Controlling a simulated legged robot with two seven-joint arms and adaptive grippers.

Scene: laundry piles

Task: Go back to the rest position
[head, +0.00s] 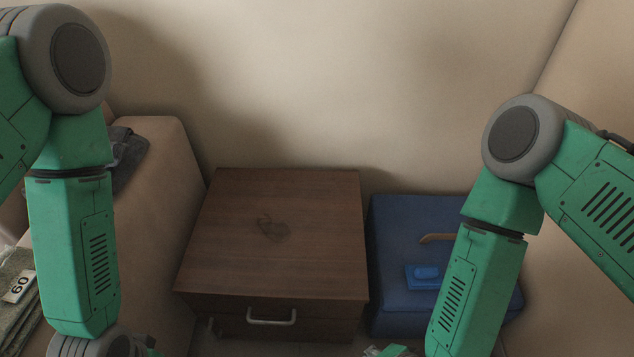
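My two green arms hang down at the left and right sides of the head view, bent at grey joints. Both run out of the bottom of the picture. Neither gripper's fingers show, so I cannot see whether they are open or hold anything. Small green parts show at the bottom edge, one beside the left arm and one left of the right arm; I cannot tell what they are.
A brown wooden cabinet (275,225) with a metal handle stands centrally against the wall. A blue box (395,225) right of it carries a blue object (425,274). A beige sofa (165,190) at left holds dark cloth (130,165). Green fabric (25,320) lies lower left.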

